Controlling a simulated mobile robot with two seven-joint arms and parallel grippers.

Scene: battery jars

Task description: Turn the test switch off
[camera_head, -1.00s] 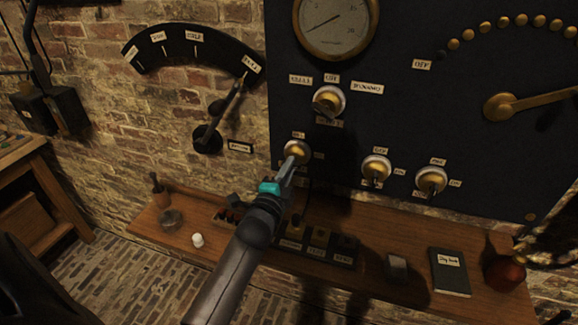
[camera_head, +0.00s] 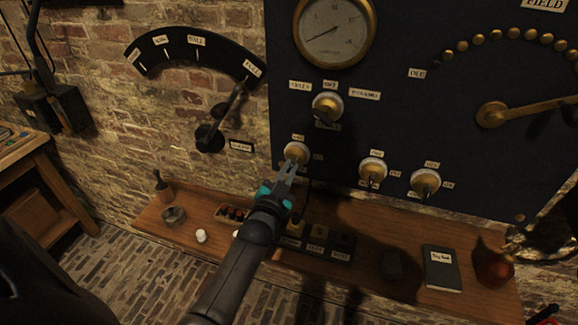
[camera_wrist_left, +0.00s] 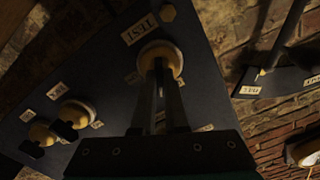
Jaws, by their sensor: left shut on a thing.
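The test switch (camera_head: 296,153) is a brass knob on a pale round base, at the lower left of the dark panel. In the left wrist view the switch (camera_wrist_left: 160,54) sits beside a label reading TEST. My left gripper (camera_head: 289,168) reaches up to it from below, with its teal-marked fingers close together. In the wrist view the left gripper's fingers (camera_wrist_left: 158,75) are shut on the switch's lever, which they mostly hide. The lever's exact angle cannot be told. My right gripper is not in view.
Two similar switches (camera_head: 373,171) (camera_head: 426,181) stand to the right, and a selector knob (camera_head: 327,105) above. A gauge (camera_head: 334,30) tops the panel. The wooden shelf (camera_head: 160,221) below holds small jars, a block, a dark book (camera_head: 442,268) and a red flask (camera_head: 493,265).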

